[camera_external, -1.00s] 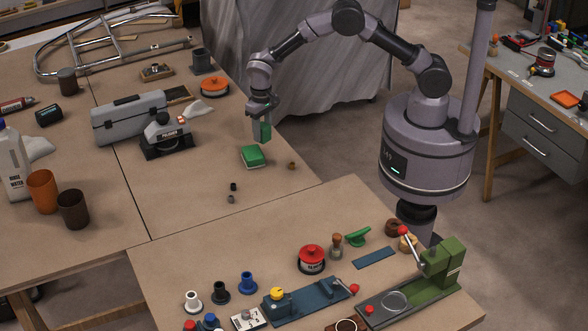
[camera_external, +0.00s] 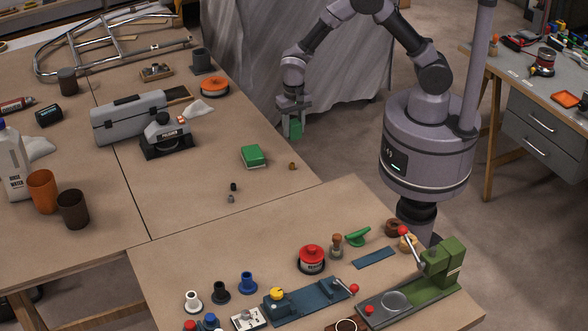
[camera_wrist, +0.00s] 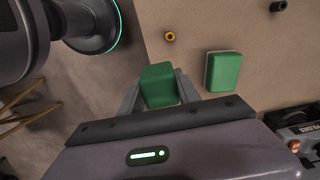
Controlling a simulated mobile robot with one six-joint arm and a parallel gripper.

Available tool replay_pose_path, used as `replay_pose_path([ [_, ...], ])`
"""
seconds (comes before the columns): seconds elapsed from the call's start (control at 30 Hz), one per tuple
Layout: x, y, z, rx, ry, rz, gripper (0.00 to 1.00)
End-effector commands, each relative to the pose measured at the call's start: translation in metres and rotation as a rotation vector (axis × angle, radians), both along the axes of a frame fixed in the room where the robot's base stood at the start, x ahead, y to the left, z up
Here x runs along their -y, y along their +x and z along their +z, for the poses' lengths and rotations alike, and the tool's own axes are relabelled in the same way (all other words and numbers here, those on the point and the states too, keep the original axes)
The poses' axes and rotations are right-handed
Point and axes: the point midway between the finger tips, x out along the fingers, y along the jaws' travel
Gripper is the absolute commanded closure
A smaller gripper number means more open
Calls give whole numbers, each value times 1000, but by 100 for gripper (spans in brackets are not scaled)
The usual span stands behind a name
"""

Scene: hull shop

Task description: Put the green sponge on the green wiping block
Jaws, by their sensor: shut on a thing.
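A green sponge (camera_external: 295,130) is held in my gripper (camera_external: 292,126), which is shut on it. In the wrist view the sponge (camera_wrist: 160,86) sits between the two fingers, whose tips partly cover its sides. The green wiping block (camera_external: 253,156) lies flat on the far table, near its right edge, with a pale layer under its green top. In the wrist view the block (camera_wrist: 223,71) is to the right of the sponge, apart from it. My gripper is raised, to the right of the block in the external view, near the table's edge.
A small brass-coloured piece (camera_external: 292,166) lies right of the block, and small dark pieces (camera_external: 233,187) lie in front of it. A black polisher (camera_external: 166,138) and a grey toolbox (camera_external: 130,117) stand to the left.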

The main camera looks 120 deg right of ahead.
Motion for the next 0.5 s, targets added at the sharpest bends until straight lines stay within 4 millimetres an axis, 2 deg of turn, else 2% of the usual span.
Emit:
replay_pose_path([
  [0.1,19,38,-8,2,-1,2,100],
  [0.23,37,74,-12,0,-1,2,100],
  [0.3,44,87,-12,1,0,3,100],
  [0.43,50,100,-12,-1,0,3,100],
  [0.5,51,101,-24,-2,1,3,100],
])
